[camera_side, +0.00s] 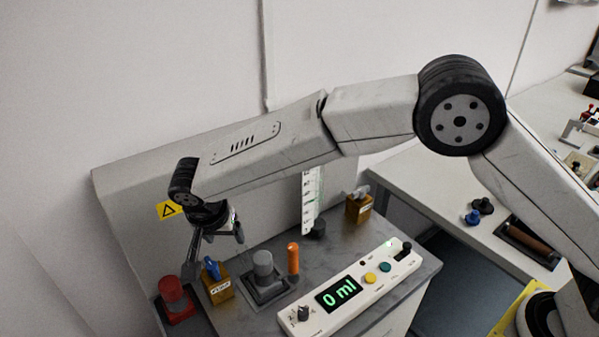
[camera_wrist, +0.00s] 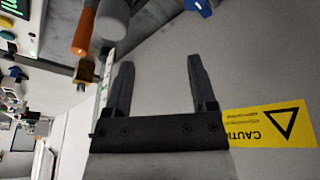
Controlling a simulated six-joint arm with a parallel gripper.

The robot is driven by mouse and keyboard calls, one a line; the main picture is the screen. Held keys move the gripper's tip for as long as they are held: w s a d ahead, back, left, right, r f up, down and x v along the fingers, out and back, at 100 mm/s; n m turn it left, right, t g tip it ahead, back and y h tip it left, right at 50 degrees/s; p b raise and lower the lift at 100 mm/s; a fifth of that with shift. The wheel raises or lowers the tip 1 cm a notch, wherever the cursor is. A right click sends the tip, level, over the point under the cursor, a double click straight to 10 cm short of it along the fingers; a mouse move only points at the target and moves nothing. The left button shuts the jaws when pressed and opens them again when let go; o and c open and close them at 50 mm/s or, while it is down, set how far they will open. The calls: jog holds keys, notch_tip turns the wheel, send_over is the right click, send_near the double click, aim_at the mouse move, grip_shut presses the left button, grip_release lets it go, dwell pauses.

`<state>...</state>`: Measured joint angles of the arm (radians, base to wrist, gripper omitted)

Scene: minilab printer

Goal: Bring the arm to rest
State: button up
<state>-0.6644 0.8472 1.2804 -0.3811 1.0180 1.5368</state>
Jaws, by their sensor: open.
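My gripper (camera_side: 214,246) hangs pointing down at the left of the side view, above the small bench. Its two fingers are apart with nothing between them. In the wrist view my gripper (camera_wrist: 160,80) also shows open and empty, with a plain grey surface behind the fingers. In the side view the fingers show near a brass-coloured block with a blue top (camera_side: 217,284); I cannot tell the exact gap. My arm stretches from the lower right across the picture to the gripper.
The bench carries a red-topped item (camera_side: 174,297), a grey cylinder on a base (camera_side: 264,270), an orange cylinder (camera_side: 293,258), a white scale strip (camera_side: 309,205) and a control panel (camera_side: 350,290) reading 0 ml. A wall panel with a yellow caution label (camera_wrist: 268,124) stands behind.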

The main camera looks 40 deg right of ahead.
jog(key=s+d+r+n+y, duration=0.1)
jog(key=s+d+n, duration=0.15)
jog(key=d, duration=0.75)
jog(key=s+d+r+n+y, duration=0.15)
jog(key=s+d, duration=0.25)
jog(key=d, duration=0.5)
jog(key=s+d+f+n, duration=0.1)
jog(key=s+d+n, duration=0.2)
jog(key=s+d, duration=0.8)
jog(key=s, duration=0.2)
jog(key=shift+s+d+f+n, duration=0.25)
jog(key=shift+s+d+n, duration=0.05)
